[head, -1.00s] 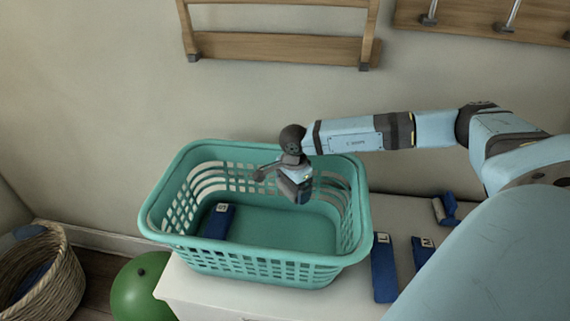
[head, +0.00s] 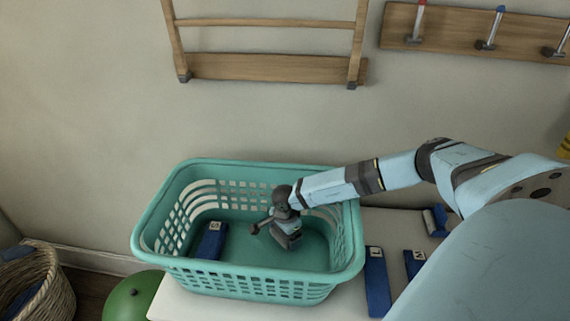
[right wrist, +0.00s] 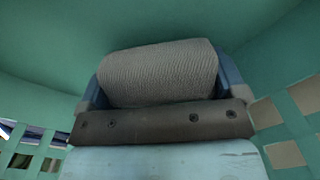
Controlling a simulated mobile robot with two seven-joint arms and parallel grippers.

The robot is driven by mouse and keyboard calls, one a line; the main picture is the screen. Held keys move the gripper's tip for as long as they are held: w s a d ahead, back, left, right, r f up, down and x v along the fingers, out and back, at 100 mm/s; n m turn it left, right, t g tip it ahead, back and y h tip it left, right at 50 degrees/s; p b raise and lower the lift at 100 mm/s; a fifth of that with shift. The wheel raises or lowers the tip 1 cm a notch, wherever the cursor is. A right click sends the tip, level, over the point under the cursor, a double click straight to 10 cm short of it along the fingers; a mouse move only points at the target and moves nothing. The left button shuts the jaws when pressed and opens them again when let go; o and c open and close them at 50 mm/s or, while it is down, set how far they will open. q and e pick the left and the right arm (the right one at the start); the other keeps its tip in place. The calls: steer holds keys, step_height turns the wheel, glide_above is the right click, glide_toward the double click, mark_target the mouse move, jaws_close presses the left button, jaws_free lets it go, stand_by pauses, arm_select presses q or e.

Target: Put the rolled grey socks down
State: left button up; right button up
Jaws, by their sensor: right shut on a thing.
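The rolled grey socks (right wrist: 160,72) show in the right wrist view as a ribbed grey roll between the two fingers of my right gripper. My right gripper (head: 288,240) is shut on them and points down inside the teal laundry basket (head: 245,287), right of its middle. In the head view the socks cannot be made out under the gripper. The basket's green inside surrounds the socks in the wrist view; whether they touch its floor I cannot tell. My left gripper is not in view.
A blue bundle marked S (head: 210,244) lies in the basket's left part. Blue bundles marked L (head: 377,284) and M (head: 414,264) lie on the white top (head: 185,306) right of the basket. A wicker basket (head: 45,290) and a green ball (head: 132,298) stand at the left.

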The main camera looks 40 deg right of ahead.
steer(key=shift+f, duration=0.15)
steer(key=o, duration=0.6)
steer(key=shift+r, duration=0.3)
step_height(320, 180, up, 11)
steer(key=shift+r+b, duration=0.1)
steer(key=shift+b, duration=0.8)
steer(key=shift+r, duration=0.3)
